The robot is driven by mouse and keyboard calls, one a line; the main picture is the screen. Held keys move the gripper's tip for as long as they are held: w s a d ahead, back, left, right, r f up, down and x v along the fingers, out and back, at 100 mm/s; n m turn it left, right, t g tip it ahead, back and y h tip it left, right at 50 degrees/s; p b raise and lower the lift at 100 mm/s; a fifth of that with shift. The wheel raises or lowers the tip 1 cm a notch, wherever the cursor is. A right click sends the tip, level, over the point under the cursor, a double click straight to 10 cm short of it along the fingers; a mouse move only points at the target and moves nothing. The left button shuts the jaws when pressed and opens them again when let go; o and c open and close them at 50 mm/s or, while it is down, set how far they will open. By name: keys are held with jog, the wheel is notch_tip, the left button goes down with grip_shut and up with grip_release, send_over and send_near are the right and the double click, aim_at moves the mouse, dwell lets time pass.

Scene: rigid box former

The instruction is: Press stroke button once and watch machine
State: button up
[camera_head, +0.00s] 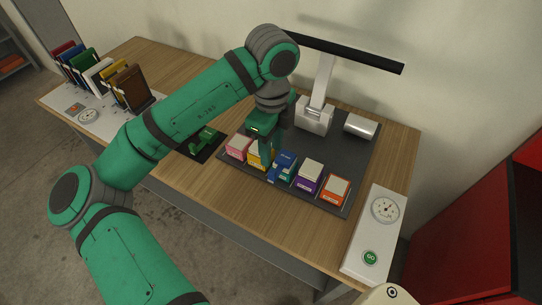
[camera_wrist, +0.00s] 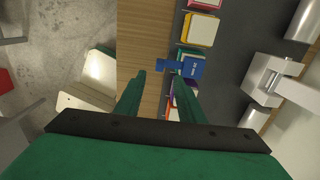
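A round green button marked GO (camera_head: 370,257) sits on a white panel (camera_head: 362,235) at the table's right end, with a dial (camera_head: 385,209) above it. My gripper (camera_head: 270,160) is over the row of small boxes, well left of this panel. In the wrist view my gripper (camera_wrist: 159,76) has its two fingers apart, with wood table showing between them. A blue box (camera_head: 284,164) is beside the fingers and sits askew in the row; it also shows in the wrist view (camera_wrist: 191,67). I cannot tell whether a finger touches it. No button is clear in the wrist view.
A dark mat (camera_head: 344,160) holds pink (camera_head: 238,148), purple (camera_head: 308,176) and orange (camera_head: 335,190) boxes, a yellow one partly hidden, and a silver stand (camera_head: 314,116) with a cylinder (camera_head: 361,126). Books (camera_head: 101,75) and another dial panel (camera_head: 76,105) are at left. A red cabinet (camera_head: 475,215) stands right.

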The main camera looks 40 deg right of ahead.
jog(key=shift+r, duration=0.25)
